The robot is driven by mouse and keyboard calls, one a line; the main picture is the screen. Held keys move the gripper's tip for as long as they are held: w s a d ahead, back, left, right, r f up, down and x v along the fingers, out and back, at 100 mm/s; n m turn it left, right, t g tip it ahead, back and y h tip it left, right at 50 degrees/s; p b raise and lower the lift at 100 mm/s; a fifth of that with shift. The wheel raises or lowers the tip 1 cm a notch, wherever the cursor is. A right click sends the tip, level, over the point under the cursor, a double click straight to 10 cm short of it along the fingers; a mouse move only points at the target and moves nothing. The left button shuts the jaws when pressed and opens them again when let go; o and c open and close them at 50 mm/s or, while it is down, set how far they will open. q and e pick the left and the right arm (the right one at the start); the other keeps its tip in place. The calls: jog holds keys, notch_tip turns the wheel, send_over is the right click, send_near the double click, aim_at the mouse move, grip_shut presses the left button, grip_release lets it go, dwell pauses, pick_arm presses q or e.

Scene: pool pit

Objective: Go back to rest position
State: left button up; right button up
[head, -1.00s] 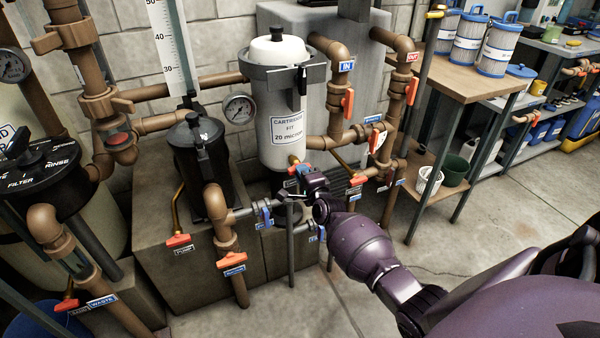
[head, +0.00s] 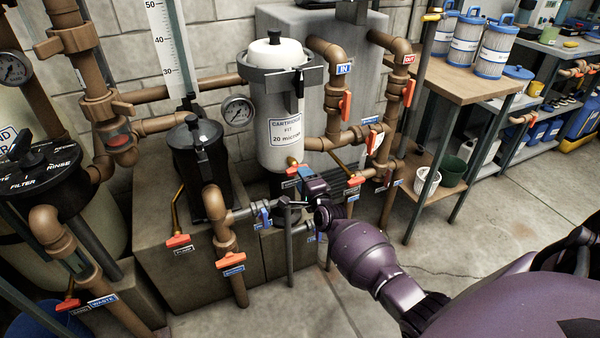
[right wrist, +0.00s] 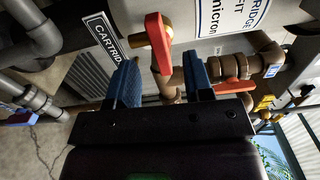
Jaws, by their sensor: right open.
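My right gripper (head: 302,172) is at the lower end of the white cartridge filter housing (head: 278,120) in the head view. In the right wrist view, the gripper's two blue finger pads (right wrist: 162,84) stand apart, open. A red valve handle (right wrist: 158,42) shows just beyond and between them, with the white housing (right wrist: 225,12) behind. I cannot tell whether a pad touches the handle. In the head view the gripper partly hides the valve under the housing. My right arm reaches in from the lower right. My left gripper is not in view.
Brown pipes (head: 335,110) with red-handled valves rise close right of the gripper. A black pump strainer (head: 200,165) and grey pipe stand to its left. A wooden-topped bench (head: 455,75) holds filter cartridges at right. Concrete floor (head: 480,235) is open at lower right.

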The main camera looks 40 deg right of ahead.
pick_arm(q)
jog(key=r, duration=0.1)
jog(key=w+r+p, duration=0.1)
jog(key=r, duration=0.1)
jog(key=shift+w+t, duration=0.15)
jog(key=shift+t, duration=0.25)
pick_arm(e)
jog(key=v, duration=0.4)
jog(key=shift+s+a, duration=0.1)
jog(key=shift+s, duration=0.25)
